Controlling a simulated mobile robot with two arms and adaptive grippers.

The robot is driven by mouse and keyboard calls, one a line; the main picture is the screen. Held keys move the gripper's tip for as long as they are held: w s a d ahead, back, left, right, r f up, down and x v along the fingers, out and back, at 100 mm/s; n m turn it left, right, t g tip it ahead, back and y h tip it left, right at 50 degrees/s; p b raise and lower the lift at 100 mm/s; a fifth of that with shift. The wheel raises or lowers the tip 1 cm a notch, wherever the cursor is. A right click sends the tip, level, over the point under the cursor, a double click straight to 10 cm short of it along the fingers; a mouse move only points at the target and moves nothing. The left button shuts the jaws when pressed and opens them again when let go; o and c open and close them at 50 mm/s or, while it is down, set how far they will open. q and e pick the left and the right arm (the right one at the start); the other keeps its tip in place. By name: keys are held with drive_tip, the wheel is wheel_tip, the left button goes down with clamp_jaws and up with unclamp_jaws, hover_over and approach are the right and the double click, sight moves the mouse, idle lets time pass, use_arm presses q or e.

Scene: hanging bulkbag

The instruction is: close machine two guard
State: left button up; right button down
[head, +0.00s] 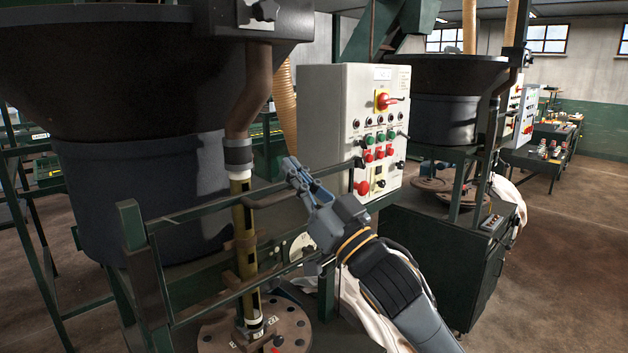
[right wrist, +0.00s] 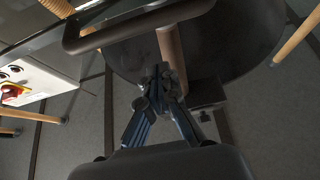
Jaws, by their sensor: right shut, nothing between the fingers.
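The guard of the near machine shows in the head view as a dark green barred frame (head: 205,308) in front of the big dark hopper. A dark bent handle (head: 268,199) sticks out at its right end. The handle also shows in the right wrist view (right wrist: 140,24), beyond the fingertips. My right gripper (head: 291,168) is shut and empty, at the handle's right end in the head view. I cannot tell whether it touches the handle. In the right wrist view its fingers (right wrist: 160,78) meet at the tips. My left gripper is out of view.
A white control box (head: 330,120) with a red knob and several buttons stands just behind my right gripper. A round plate with holes (head: 290,325) lies below the guard. A second hopper machine (head: 445,105) stands farther right. Floor (head: 575,250) is clear at the right.

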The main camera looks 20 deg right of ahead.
drive_tip(key=shift+w+f, duration=0.15)
drive_tip(key=shift+f, duration=0.9)
drive_tip(key=shift+w+f, duration=0.1)
drive_tip(key=shift+f, duration=0.95)
wheel_tip(320, 180, down, 30)
drive_tip(key=b, duration=1.8)
drive_tip(key=shift+r, duration=0.15)
